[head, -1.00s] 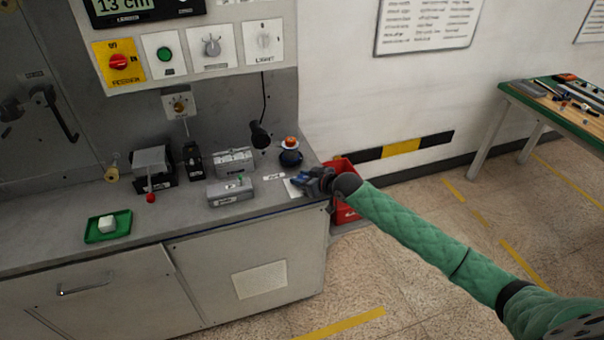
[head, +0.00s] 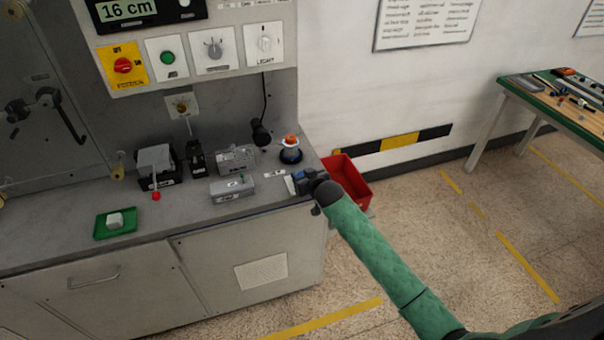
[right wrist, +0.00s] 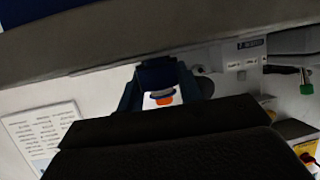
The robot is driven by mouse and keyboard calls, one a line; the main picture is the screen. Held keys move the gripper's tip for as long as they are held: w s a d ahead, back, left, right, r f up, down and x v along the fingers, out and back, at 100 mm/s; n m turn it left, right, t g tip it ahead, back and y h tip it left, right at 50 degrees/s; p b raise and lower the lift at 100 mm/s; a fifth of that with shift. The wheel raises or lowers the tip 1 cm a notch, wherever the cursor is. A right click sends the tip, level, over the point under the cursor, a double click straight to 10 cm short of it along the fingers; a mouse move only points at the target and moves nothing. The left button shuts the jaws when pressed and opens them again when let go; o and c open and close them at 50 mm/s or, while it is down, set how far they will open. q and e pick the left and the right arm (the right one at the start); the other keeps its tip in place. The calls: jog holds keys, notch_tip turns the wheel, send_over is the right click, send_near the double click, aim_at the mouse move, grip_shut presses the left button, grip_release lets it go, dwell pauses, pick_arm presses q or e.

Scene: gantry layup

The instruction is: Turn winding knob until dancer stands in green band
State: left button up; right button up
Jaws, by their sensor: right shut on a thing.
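My right gripper (head: 305,180) is at the right front corner of the grey bench, over a white card (head: 289,185). In the right wrist view its dark blue fingers (right wrist: 157,90) are shut on a dark blue block (right wrist: 157,72) whose shape is mostly hidden. A stand with an orange top and white and blue body (head: 290,147) is just behind the gripper; its orange end also shows in the right wrist view (right wrist: 164,100). I cannot tell for certain which part is the winding knob or the dancer, and no green band is readable. The display (head: 126,9) reads 16 cm. My left gripper is out of view.
A grey box (head: 232,188), a lever with a red ball (head: 156,196) and a green tray (head: 98,234) with a white block are on the bench. A red bin (head: 348,178) is beside its right end. A tool table (head: 560,95) stands far right.

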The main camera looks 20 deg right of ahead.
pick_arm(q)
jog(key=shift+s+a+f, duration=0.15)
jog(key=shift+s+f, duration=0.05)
pick_arm(e)
jog(key=shift+m+h, duration=0.4)
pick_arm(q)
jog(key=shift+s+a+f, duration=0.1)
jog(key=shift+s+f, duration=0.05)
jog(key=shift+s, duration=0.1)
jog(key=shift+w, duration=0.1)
pick_arm(e)
jog(key=o, duration=1)
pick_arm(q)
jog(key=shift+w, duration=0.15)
pick_arm(e)
jog(key=shift+s, duration=0.1)
jog(key=shift+s, duration=0.25)
jog(key=b+v, duration=0.2)
jog(key=v, duration=0.3)
jog(key=shift+s+r, duration=0.15)
jog(key=shift+s, duration=0.2)
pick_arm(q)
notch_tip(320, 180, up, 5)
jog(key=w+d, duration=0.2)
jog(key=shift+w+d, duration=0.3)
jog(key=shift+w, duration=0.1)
pick_arm(e)
jog(key=shift+s+d+r, duration=0.1)
jog(key=shift+s+r, duration=0.25)
jog(key=shift+s, duration=0.25)
